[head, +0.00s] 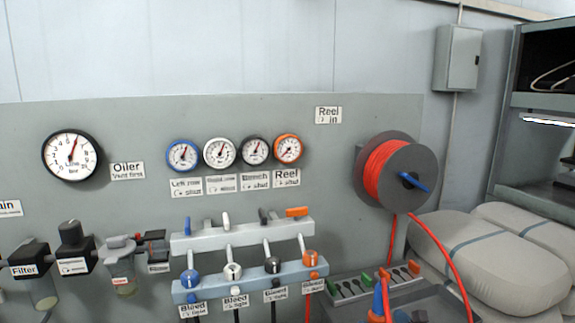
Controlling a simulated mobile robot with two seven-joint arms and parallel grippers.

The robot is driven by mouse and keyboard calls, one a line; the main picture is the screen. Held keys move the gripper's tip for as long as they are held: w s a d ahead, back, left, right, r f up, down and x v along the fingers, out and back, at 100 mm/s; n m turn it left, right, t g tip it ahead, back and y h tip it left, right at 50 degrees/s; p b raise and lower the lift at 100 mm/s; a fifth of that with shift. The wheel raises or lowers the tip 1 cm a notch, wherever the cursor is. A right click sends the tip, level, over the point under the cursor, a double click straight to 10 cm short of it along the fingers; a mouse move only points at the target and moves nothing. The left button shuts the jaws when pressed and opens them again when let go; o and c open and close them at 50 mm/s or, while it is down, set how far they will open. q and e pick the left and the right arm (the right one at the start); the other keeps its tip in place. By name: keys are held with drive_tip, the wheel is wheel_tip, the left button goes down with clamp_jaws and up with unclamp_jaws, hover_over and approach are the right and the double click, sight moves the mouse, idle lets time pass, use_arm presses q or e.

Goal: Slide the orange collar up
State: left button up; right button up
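Several orange parts show in the head view, and I cannot tell for sure which is the collar. An orange round fitting (310,257) sits at the right end of the lower blue-grey bar (250,279), below a slanted light rod. An orange lever (297,212) sits at the right end of the upper pale bar (242,238). Blue, white and black fittings stand in a row left of the orange fitting. A red hose hangs below it. Neither of my grippers is in view.
A hose reel (385,165) with red hose juts from the panel at right. A tray (345,291) with coloured pieces and an orange-and-blue tool (377,299) lies at the bottom right. Grey sacks (500,265) stand beyond. Gauges and filter units line the panel.

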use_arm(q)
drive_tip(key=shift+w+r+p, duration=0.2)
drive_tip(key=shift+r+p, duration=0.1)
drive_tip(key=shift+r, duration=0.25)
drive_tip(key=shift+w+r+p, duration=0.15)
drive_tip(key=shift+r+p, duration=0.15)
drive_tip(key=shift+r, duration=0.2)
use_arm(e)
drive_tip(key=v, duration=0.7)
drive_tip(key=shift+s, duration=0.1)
